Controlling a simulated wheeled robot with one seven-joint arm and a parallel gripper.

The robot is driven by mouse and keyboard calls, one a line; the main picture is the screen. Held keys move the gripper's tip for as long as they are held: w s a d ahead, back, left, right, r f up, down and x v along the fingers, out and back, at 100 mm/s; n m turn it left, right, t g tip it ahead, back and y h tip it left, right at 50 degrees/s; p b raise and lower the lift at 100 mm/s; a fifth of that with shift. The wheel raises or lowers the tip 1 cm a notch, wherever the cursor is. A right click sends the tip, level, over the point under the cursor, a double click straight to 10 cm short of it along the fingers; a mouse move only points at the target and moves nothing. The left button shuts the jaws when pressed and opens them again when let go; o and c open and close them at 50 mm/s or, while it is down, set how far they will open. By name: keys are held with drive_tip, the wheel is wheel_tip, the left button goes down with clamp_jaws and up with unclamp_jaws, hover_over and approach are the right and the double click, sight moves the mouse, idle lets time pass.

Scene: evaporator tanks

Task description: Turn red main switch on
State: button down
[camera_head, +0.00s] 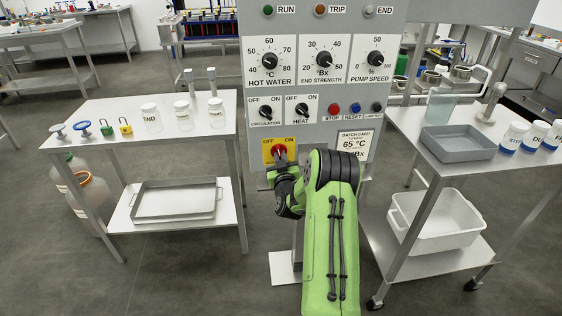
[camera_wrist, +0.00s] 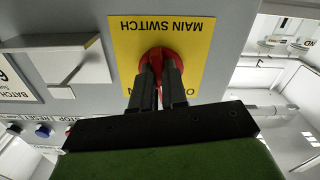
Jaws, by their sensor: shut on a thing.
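The red main switch (camera_head: 279,152) is a round red knob on a yellow plate (camera_head: 267,142) marked OFF on the left and ON on the right, low on the grey control panel. In the wrist view the red knob (camera_wrist: 160,56) shows upside down on its yellow plate (camera_wrist: 196,32). My gripper (camera_wrist: 160,72) is shut on the switch's grip, with one dark finger on each side. In the head view my gripper (camera_head: 282,162) reaches the switch from below. The fingers hide most of the grip, and I cannot tell exactly which way it points.
Above the switch are the circulation knob (camera_head: 265,112), the heat knob (camera_head: 302,110) and small stop and reset buttons. A batch card (camera_head: 354,144) juts out to the right of the switch. Steel tables stand left (camera_head: 105,105) and right (camera_head: 420,120).

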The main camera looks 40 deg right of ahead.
drive_tip(key=m, duration=1.1)
drive_tip(key=shift+w+a, duration=0.1)
drive_tip(key=shift+a, duration=0.1)
idle(0.4)
drive_tip(key=c, duration=1.2)
unclamp_jaws()
drive_tip(key=shift+o, duration=0.2)
